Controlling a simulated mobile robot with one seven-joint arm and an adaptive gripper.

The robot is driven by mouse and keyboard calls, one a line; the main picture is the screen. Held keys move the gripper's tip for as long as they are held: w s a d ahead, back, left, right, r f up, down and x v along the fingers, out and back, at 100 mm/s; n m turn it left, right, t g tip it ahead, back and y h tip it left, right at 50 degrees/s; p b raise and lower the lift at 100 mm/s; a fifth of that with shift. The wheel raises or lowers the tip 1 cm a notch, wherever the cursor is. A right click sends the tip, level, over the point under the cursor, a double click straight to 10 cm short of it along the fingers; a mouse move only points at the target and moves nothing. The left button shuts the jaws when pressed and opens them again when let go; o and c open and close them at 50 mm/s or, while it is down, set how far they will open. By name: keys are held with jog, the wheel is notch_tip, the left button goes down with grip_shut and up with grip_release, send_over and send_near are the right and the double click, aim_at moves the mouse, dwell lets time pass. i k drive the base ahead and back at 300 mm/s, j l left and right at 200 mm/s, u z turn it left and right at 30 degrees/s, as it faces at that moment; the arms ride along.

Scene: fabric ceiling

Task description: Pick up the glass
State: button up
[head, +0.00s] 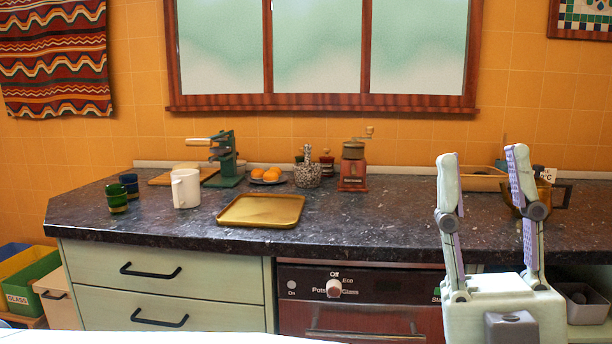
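A small dark green glass (117,198) stands upright at the left end of the dark stone counter (340,215). A dark blue glass (129,184) stands just behind it to the right. I cannot tell which of the two the task means. My gripper (482,170) is in the right part of the head view, its two fingers pointing up and spread wide apart. It is open with nothing between the fingers, far to the right of both glasses. It partly covers an amber see-through vessel (520,199) at the counter's right.
A white mug (186,188) stands right of the glasses, near a gold tray (261,210). Behind are a green press (226,160), oranges on a plate (268,175), a speckled mortar (308,175) and a red grinder (353,167). Counter between tray and gripper is clear.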

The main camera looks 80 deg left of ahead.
aim_at(131, 180)
jog(key=u, duration=3.6)
